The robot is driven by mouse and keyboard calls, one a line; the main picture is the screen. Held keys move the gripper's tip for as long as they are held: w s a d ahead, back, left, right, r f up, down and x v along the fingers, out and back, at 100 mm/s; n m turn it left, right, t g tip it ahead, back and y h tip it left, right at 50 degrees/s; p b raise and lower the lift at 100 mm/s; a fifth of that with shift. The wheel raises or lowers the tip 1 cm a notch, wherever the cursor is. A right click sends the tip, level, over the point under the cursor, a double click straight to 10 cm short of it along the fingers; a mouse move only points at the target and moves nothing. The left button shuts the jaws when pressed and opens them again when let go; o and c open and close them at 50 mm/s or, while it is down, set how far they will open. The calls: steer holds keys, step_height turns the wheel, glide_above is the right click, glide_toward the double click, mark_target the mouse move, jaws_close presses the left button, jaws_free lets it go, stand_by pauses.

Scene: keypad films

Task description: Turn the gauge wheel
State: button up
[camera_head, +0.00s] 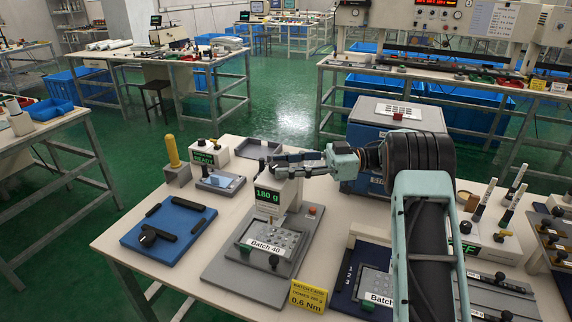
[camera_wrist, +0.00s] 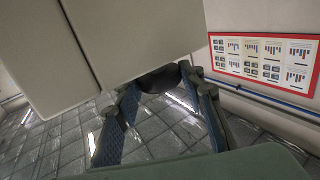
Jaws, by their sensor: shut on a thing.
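The gauge is a pale upright housing (camera_head: 291,196) with a green-lit display (camera_head: 268,196) reading 180 g, standing on a grey base (camera_head: 222,262). My gripper (camera_head: 283,165) is at the top of this housing. In the wrist view the housing (camera_wrist: 140,40) fills the upper part. A dark round wheel (camera_wrist: 159,80) shows below its edge, between the two fingers of my gripper (camera_wrist: 163,88). The gripper is shut on the wheel. The wheel's upper part is hidden by the housing, and I cannot make out the wheel in the head view.
A plate marked Batch 40 (camera_head: 268,243) lies on the base. A yellow batch card (camera_head: 308,297) reads 180 g and 0.6 Nm. A blue board (camera_head: 170,235) and a yellow-handled tool (camera_head: 172,150) stand left. A blue-grey box (camera_head: 372,130) is behind my arm. Bare table shows around the base.

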mark_target(286, 163)
steer(key=shift+f, duration=0.2)
steer(key=o, duration=1.1)
steer(key=shift+a, duration=0.1)
steer(key=shift+r, duration=0.1)
step_height(286, 163, up, 10)
steer(key=shift+o, duration=0.3)
